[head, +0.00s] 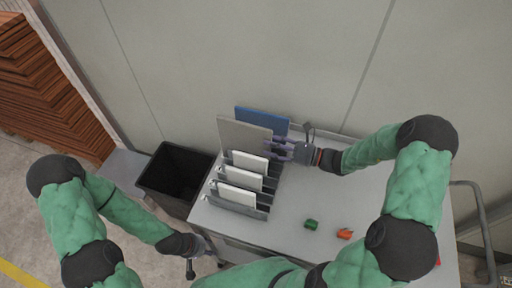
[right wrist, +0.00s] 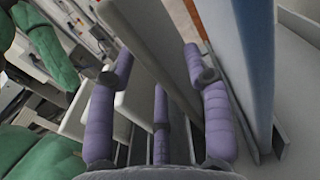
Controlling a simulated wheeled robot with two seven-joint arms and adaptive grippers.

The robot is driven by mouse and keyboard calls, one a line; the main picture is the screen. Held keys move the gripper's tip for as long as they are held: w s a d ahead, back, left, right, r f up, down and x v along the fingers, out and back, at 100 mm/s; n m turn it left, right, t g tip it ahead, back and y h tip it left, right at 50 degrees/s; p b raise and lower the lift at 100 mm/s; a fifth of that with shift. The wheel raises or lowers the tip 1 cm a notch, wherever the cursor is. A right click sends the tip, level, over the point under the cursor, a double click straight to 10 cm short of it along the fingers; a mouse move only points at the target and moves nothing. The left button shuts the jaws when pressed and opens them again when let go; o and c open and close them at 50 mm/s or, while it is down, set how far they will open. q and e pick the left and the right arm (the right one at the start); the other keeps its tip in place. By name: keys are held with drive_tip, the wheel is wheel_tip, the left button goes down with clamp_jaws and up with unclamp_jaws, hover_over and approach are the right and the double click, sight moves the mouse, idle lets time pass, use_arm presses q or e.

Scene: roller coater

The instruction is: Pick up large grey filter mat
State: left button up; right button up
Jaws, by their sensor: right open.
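The large grey filter mat (head: 243,136) stands upright in a slotted rack (head: 232,206) on the cart, in front of a blue mat (head: 262,119). My right gripper (head: 277,148) is open at the grey mat's right edge. In the right wrist view, its purple fingers (right wrist: 158,62) are spread, with the grey mat (right wrist: 150,32) reaching in between them. The blue mat (right wrist: 262,50) stands just right of the fingers there. Whether any finger touches the grey mat I cannot tell. My left gripper (head: 205,250) is low by the cart's front left edge, its fingers unclear.
Smaller white mats (head: 237,195) stand in the front slots of the rack. A green piece (head: 311,224) and an orange piece (head: 345,234) lie on the cart top (head: 290,205). A black bin (head: 178,170) stands left of the cart. A wall is close behind.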

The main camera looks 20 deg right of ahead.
sight(245, 145)
drive_tip(key=x, duration=0.3)
drive_tip(key=shift+a+r, duration=0.1)
drive_tip(key=shift+a, duration=0.05)
clamp_jaws()
drive_tip(key=shift+r, duration=0.1)
